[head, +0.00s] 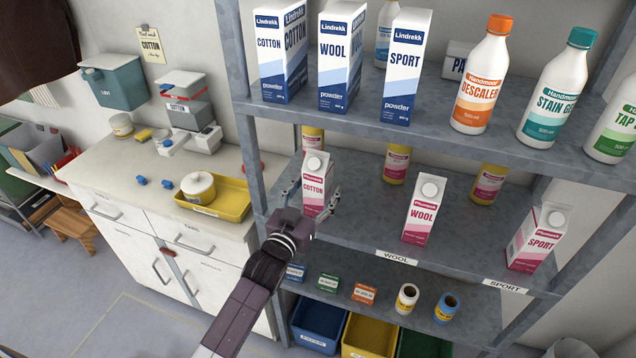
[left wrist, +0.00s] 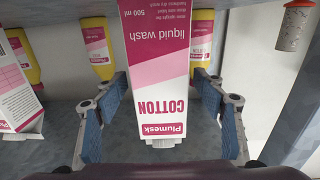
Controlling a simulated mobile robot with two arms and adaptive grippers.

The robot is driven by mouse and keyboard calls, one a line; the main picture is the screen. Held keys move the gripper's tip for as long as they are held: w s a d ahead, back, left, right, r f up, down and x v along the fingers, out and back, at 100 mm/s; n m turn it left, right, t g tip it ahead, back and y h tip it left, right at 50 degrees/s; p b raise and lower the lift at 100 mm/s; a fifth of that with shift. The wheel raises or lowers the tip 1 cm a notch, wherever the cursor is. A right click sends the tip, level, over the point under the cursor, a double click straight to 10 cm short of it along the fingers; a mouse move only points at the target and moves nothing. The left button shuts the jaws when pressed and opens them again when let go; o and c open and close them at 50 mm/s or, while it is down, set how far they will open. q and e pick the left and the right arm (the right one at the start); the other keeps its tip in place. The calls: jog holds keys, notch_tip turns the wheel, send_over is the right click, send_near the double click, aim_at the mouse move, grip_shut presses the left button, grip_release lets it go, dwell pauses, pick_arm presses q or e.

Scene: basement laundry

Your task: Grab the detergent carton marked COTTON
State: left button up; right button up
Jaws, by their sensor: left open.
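The pink-and-white Plumesk liquid wash carton marked COTTON (head: 314,185) stands on the middle shelf. My left gripper (head: 311,197) is open, its fingers on either side of the carton in the head view. The left wrist view appears inverted and shows the carton (left wrist: 155,70) between the blue-padded fingers, with visible gaps on both sides. A taller blue-and-white Lindrekk powder box (head: 281,55), also marked COTTON, stands on the top shelf. My right gripper is not in view.
On the middle shelf, the WOOL carton (head: 420,210) and SPORT carton (head: 538,238) stand to the right. Yellow bottles (head: 397,163) stand behind. The top shelf (head: 420,140) overhangs from the back. A counter (head: 120,165) with a yellow tray (head: 232,197) is at left.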

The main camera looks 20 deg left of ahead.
pick_arm(q)
jog(key=shift+w, duration=0.5)
jog(key=shift+c, duration=0.5)
jog(key=c, duration=1.5)
jog(key=shift+r, duration=0.1)
grip_shut()
jog(key=shift+r, duration=0.1)
